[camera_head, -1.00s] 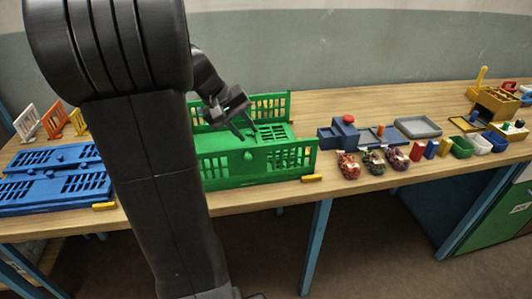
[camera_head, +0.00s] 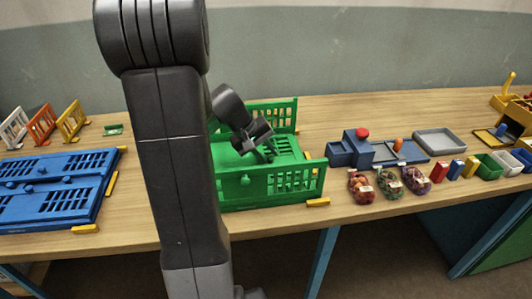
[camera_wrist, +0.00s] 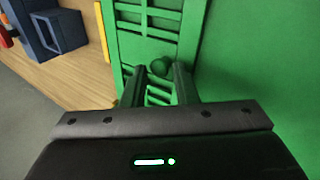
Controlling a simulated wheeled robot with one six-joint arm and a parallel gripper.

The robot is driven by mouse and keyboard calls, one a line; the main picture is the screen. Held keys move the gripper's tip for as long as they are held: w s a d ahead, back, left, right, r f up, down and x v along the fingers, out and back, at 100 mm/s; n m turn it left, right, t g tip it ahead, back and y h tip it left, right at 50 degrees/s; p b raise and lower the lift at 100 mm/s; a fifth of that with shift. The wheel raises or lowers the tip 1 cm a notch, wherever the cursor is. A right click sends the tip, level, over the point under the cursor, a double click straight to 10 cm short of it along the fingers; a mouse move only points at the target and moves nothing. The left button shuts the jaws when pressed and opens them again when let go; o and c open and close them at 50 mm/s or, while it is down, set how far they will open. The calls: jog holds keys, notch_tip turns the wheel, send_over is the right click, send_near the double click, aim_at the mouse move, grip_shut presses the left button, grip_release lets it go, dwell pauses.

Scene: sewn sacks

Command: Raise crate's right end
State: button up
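The green crate (camera_head: 222,200) stands on the table with its front and back walls upright. Its right end, a slatted green panel (camera_head: 285,147), lies folded down inside the crate. In the wrist view this panel (camera_wrist: 128,45) carries a round green knob (camera_wrist: 159,67). My gripper (camera_head: 264,156) is over the panel, pointing down. In the wrist view my gripper (camera_wrist: 160,72) has its two fingers apart, with the knob showing between the tips. I cannot tell whether the fingers touch the knob. My arm hides the crate's left part in the head view.
A folded blue crate (camera_head: 45,215) lies at left, with small white, orange and yellow racks (camera_head: 70,121) behind it. Right of the green crate are a blue box (camera_head: 352,152), a grey tray (camera_head: 436,142) and several fruit bags (camera_head: 361,187). A yellow strip (camera_head: 318,202) lies in front.

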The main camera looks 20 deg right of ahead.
jog(key=shift+f, duration=0.1)
grip_shut()
jog(key=shift+d, duration=0.1)
